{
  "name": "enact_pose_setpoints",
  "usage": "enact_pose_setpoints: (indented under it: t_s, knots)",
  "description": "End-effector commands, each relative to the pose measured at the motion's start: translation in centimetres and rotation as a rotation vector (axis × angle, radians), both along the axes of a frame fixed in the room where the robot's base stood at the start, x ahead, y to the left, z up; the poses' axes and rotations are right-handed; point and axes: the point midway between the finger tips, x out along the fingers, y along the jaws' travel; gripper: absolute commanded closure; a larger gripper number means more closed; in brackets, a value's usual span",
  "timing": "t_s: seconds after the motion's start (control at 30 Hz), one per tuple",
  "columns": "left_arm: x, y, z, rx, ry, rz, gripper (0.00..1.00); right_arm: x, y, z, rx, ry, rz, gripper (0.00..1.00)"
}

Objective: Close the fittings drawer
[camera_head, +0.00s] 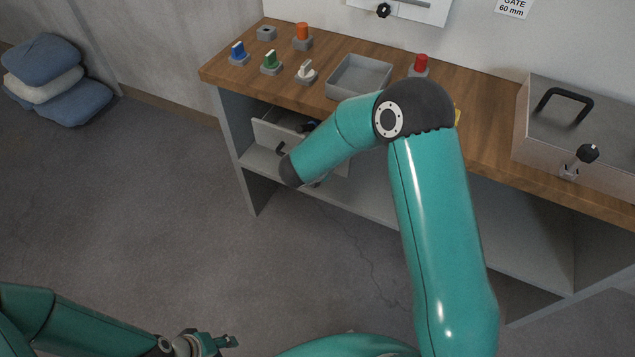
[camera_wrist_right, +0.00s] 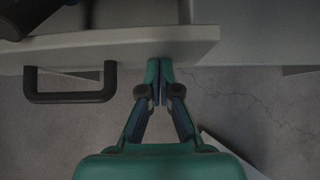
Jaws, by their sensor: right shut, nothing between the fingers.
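The fittings drawer (camera_head: 268,134) is under the left part of the bench and stands open, with a pale front and a dark handle (camera_head: 281,149). Dark items show inside it. My right arm covers much of the drawer and hides most of the right gripper in the head view. In the right wrist view the drawer front (camera_wrist_right: 120,43) spans the upper left, with its black bar handle (camera_wrist_right: 70,97) below. My right gripper (camera_wrist_right: 160,64) is shut and empty, its fingertips at the front's right part, right of the handle; contact is unclear. My left gripper (camera_head: 222,342) is low, away from the bench.
On the wooden bench top (camera_head: 450,85) stand a grey tray (camera_head: 358,78), several coloured fittings, a red-topped piece (camera_head: 420,64) and a metal box (camera_head: 550,115) with a black handle. Cushions (camera_head: 45,80) lie at left. The floor before the bench is clear.

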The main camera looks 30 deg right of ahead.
Motion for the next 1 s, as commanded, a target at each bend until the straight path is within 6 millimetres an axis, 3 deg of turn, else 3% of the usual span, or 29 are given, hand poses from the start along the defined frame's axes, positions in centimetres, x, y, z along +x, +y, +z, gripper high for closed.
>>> enact_pose_setpoints:
  t_s: [0.3,0.57,0.77,0.93,1.0]
  knots:
    - [0.0,0.0,-0.6,0.000,0.000,0.000,0.60,2.3,-2.9,0.0,0.000,-0.001,-0.001,1.00]
    - [0.0,0.0,-0.6,0.000,0.000,0.000,0.60,2.3,-2.8,0.0,0.000,0.001,0.002,1.00]
    - [0.0,0.0,-1.3,0.000,0.000,0.000,0.60,1.8,-1.6,-0.3,0.001,0.001,0.004,1.00]
    - [0.0,0.0,-2.5,0.000,0.000,0.000,0.60,0.5,0.7,-0.5,0.000,0.001,0.008,1.00]
    - [0.0,0.0,-2.0,0.000,0.001,0.000,0.60,-0.1,1.5,1.4,-0.001,-0.004,0.006,1.00]
